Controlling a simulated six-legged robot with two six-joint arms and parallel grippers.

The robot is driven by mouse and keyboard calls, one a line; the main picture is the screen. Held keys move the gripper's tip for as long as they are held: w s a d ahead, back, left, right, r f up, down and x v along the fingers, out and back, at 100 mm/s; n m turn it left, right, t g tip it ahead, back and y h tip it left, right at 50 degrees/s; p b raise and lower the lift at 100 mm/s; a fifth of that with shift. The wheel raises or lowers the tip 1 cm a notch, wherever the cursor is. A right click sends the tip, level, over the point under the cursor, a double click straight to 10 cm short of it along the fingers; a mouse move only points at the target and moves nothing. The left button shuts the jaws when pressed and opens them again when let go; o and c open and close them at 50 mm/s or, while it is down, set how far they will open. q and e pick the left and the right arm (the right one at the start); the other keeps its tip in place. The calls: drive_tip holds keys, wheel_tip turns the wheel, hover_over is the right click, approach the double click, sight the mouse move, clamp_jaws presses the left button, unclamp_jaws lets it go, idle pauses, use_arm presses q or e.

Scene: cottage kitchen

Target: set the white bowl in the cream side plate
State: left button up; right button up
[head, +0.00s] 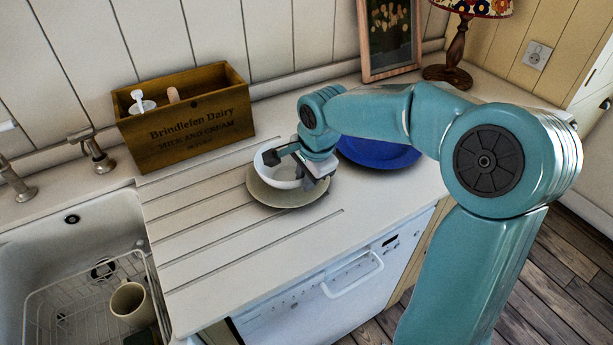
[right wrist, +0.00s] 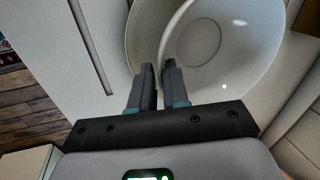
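The white bowl (head: 277,173) is over the cream side plate (head: 287,198) on the ribbed drainboard. It also shows large in the right wrist view (right wrist: 215,55), with part of the plate (right wrist: 140,45) behind it. My right gripper (head: 294,164) is at the bowl and shut on its rim. In the right wrist view its two fingers (right wrist: 160,72) are close together, one inside the bowl and one outside. The bowl's base is within the plate's outline, but I cannot tell whether it touches the plate. My left gripper is not in view.
A blue plate (head: 379,152) lies right of the bowl, partly behind my arm. A wooden dairy crate (head: 190,137) stands behind at the left. The sink with a wire rack (head: 62,313) and a mug (head: 128,302) is at the left. The drainboard's front is clear.

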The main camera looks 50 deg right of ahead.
drive_tip(key=shift+o, duration=1.4)
drive_tip(key=shift+r+p, duration=0.3)
drive_tip(key=p+v, duration=0.1)
drive_tip(key=v, duration=1.1)
